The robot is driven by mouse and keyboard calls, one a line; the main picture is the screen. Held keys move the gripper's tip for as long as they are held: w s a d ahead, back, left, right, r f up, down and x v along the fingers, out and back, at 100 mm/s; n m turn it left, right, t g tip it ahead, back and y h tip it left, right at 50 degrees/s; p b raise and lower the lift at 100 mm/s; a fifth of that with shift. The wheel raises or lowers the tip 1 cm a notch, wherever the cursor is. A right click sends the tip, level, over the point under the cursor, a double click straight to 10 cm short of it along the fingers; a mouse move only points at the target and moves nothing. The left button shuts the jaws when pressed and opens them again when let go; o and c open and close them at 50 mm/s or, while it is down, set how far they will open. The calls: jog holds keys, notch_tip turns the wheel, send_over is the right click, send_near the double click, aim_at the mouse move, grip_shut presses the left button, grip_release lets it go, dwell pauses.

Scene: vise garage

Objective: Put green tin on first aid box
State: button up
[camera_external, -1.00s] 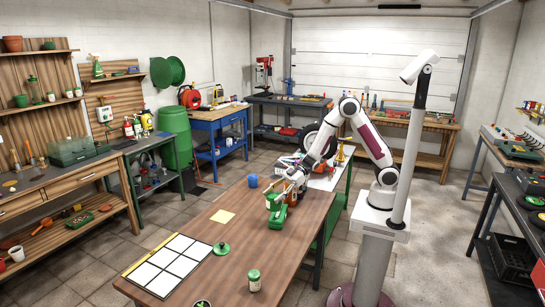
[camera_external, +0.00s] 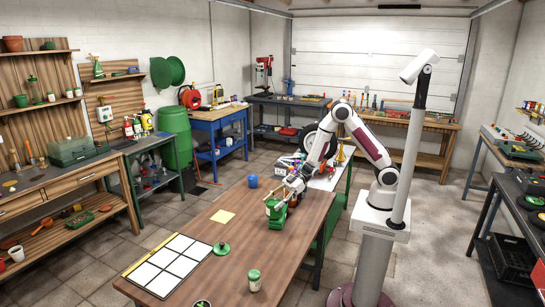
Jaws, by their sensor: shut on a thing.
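My gripper (camera_external: 280,199) is at the far right part of the brown wooden table, pointing down to the left. It is shut on a small green thing that looks like the green tin (camera_external: 271,205). A green box (camera_external: 277,223), which looks like the first aid box, is directly below on the table. The tin appears at the box's top; at this size I cannot tell whether it touches the box. The fingers and wrist hide part of both.
On the table (camera_external: 258,235) are a yellow square (camera_external: 222,217), a white-panelled grid (camera_external: 168,264), a green lidded object (camera_external: 221,249) and a green-and-white jar (camera_external: 254,279). A blue mug (camera_external: 252,182) stands at the back.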

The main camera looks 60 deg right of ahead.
jog(key=shift+f, duration=0.65)
jog(key=shift+f, duration=0.1)
jog(key=o, duration=1.5)
jog(key=shift+f, duration=0.1)
jog(key=shift+r, duration=0.2)
jog(key=shift+v, duration=6)
jog(key=shift+w, duration=0.1)
